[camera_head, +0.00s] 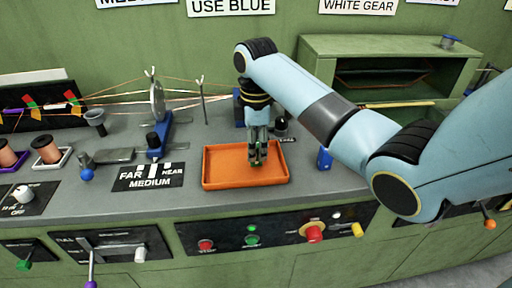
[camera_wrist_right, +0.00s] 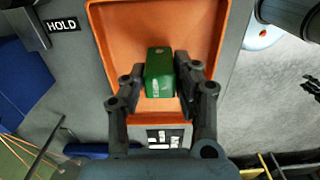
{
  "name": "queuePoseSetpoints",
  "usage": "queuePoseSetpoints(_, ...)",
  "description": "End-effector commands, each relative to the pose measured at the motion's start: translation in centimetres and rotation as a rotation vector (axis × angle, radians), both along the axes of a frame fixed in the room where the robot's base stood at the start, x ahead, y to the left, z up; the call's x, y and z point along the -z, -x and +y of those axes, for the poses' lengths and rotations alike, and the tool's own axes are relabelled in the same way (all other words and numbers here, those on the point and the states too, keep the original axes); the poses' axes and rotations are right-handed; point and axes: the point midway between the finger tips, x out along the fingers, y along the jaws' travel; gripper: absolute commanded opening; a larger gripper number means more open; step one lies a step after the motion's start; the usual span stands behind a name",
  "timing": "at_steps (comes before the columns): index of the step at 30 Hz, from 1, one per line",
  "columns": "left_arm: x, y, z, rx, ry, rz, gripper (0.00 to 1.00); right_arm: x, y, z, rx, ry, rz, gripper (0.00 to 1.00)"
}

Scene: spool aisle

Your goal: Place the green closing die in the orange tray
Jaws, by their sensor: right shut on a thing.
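The orange tray (camera_head: 222,172) sits on the grey worktop near its front edge, and it fills much of the right wrist view (camera_wrist_right: 115,35). My right gripper (camera_head: 257,160) points down over the right part of the tray. In the right wrist view its two fingers (camera_wrist_right: 160,85) are shut on the green closing die (camera_wrist_right: 158,72), a small green block. The die shows against the tray floor; I cannot tell whether it touches the floor. In the head view the die is mostly hidden by the fingers. My left gripper is not in view.
A blue stand with a disc (camera_head: 157,105) and a FAR/NEAR MEDIUM plate (camera_head: 148,177) are left of the tray. Copper spools (camera_head: 46,150) stand further left. A green open cabinet (camera_head: 390,65) is behind right. Buttons and knobs (camera_head: 314,232) line the front panel below.

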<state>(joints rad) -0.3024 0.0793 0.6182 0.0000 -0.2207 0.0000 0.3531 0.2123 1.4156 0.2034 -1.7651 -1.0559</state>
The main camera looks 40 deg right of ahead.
Motion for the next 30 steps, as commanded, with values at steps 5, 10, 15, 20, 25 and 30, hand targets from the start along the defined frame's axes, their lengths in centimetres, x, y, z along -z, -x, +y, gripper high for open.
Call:
queuePoseSetpoints(5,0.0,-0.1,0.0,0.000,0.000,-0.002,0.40,0.4,0.0,0.0,0.000,0.000,-0.002,0.00)
queuePoseSetpoints(10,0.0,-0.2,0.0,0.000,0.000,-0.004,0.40,0.5,0.0,0.0,0.000,0.001,-0.001,0.00)
queuePoseSetpoints(15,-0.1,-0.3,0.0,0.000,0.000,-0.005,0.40,0.7,0.0,0.0,0.000,0.001,-0.001,0.42)
queuePoseSetpoints(20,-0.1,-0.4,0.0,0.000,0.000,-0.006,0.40,0.7,0.0,0.0,0.000,0.001,-0.001,0.52)
queuePoseSetpoints(25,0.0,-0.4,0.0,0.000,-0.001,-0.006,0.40,0.6,0.0,0.0,0.000,0.001,-0.001,0.52)
queuePoseSetpoints(30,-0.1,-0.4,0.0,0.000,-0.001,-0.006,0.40,-0.8,-0.1,-0.1,0.000,0.001,-0.004,0.52)
